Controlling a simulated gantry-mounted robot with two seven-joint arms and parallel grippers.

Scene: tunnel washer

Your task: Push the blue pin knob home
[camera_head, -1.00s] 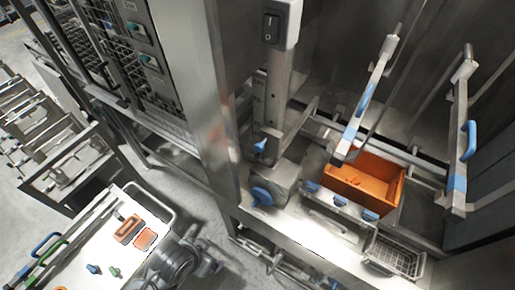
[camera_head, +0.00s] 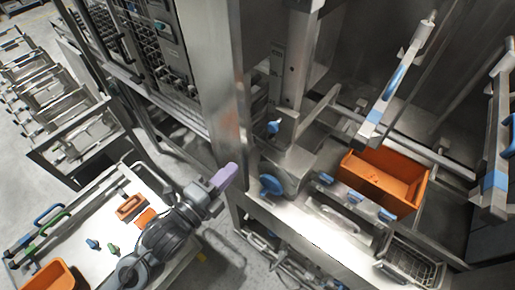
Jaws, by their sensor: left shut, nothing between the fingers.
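A round blue knob (camera_head: 270,185) sits on the steel block at the machine's front, right of the upright post. A smaller blue handle (camera_head: 273,127) stands above and behind it. I cannot tell for sure which one is the pin knob, nor how far either is pressed in. My left gripper (camera_head: 228,175), with purple fingers, is shut and empty. It is just left of the round blue knob in the picture, apart from it, in front of the post. My right gripper is not in view.
An orange bin (camera_head: 385,182) sits inside the machine, behind blue-topped clamps (camera_head: 355,196). A wire basket (camera_head: 410,262) is at lower right. A cart top (camera_head: 75,222) at lower left holds small blue and green knobs and orange pieces. The steel post (camera_head: 225,95) stands close to my left gripper.

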